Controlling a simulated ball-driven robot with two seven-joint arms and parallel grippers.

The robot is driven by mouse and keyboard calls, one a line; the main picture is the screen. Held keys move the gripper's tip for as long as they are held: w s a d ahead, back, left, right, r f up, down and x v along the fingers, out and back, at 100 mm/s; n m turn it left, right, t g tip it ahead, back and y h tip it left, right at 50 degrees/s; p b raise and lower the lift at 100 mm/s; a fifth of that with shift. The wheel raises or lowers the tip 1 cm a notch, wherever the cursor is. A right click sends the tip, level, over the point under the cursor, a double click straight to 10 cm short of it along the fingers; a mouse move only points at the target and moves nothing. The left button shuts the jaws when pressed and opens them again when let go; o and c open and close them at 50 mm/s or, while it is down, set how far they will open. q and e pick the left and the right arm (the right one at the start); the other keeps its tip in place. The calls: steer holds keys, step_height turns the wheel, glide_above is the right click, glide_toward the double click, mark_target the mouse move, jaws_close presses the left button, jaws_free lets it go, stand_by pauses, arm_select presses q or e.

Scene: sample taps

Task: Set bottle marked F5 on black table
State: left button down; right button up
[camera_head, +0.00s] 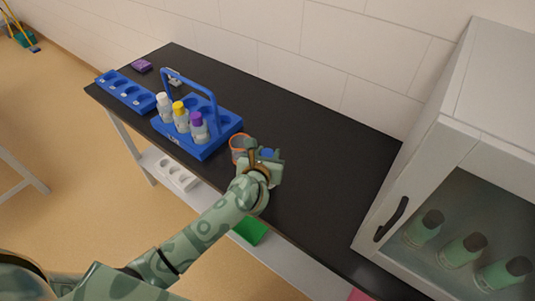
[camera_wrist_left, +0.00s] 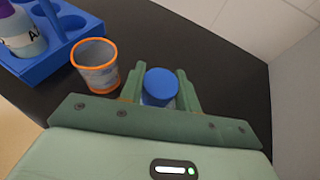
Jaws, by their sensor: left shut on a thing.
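My left gripper (camera_head: 267,157) is over the black table (camera_head: 320,120), near its front edge. Its two fingers are shut around a bottle with a blue cap (camera_wrist_left: 160,87), which sits between them in the left wrist view. The blue cap also shows a little in the head view (camera_head: 268,153). The bottle's body and any marking are hidden by the gripper, so I cannot read F5. I cannot tell whether its base touches the table. My right gripper is not in view.
A cup with an orange rim (camera_wrist_left: 97,66) stands just left of the gripper. A blue carrier (camera_head: 205,147) holds bottles with white, yellow and purple caps. A blue rack (camera_head: 125,91) is at the far left. A cabinet (camera_head: 465,150) with green bottles stands right. The table's middle is clear.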

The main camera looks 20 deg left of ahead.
arm_select(q)
steer(key=c, duration=1)
jaws_free()
steer(key=shift+f, duration=0.15)
steer(key=shift+s+r, duration=0.1)
steer(key=shift+r, duration=0.15)
steer(key=p+v, duration=0.1)
steer(key=v, duration=1)
steer(key=shift+s+r+p, duration=0.1)
steer(key=shift+s+p, duration=0.3)
